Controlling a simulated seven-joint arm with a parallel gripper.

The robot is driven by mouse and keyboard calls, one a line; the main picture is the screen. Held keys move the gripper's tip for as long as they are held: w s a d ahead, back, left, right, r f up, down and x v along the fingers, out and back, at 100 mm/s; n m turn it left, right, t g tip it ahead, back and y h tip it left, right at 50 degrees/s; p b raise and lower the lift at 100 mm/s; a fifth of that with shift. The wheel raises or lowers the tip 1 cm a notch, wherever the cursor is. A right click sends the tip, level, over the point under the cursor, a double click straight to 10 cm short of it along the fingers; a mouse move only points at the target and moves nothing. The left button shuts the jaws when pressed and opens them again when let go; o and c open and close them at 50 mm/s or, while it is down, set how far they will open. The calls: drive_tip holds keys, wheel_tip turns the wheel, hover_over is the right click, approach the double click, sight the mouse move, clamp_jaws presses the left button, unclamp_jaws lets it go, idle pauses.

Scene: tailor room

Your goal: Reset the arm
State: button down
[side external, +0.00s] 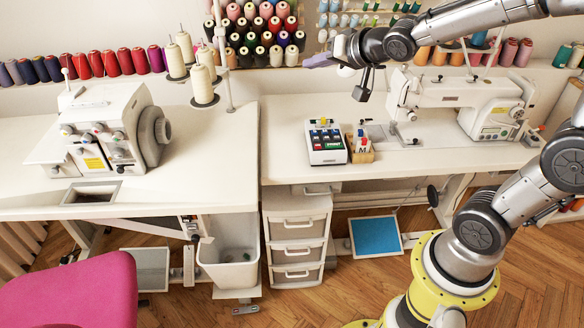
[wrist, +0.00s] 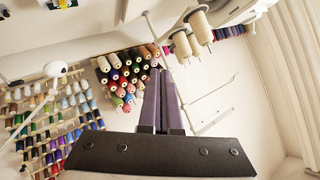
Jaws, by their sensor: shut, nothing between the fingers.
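My gripper (side external: 318,61) is raised above the right-hand table in the side view and points to the left, toward the wall with thread spools. In the wrist view its two dark fingers (wrist: 162,82) lie close together, shut with nothing between them. My arm reaches in from the right side, above the white sewing machine (side external: 455,95). No object hangs from the gripper.
A serger (side external: 108,125) stands on the left table, beside a thread stand with cream cones (side external: 203,82). A box of small coloured items (side external: 326,142) and a wooden holder (side external: 360,150) sit below my gripper. Spool racks (side external: 262,30) cover the wall.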

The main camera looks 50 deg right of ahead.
drive_tip(key=s+a+r+n+g, duration=0.1)
drive_tip(key=s+a+n, duration=0.1)
drive_tip(key=s, duration=0.5)
drive_tip(key=s+a+r+n, duration=0.1)
drive_tip(key=s+a+r, duration=0.15)
drive_tip(key=s, duration=0.45)
drive_tip(key=s+a+f+n+g+y, duration=0.1)
drive_tip(key=s+f+n+g, duration=0.3)
drive_tip(key=s+f, duration=0.4)
drive_tip(key=s+a+g, duration=0.1)
drive_tip(key=s, duration=0.2)
drive_tip(key=shift+s+a+f+n+y, duration=0.2)
drive_tip(key=shift+s+n+y, duration=0.1)
drive_tip(key=shift+s+n, duration=0.1)
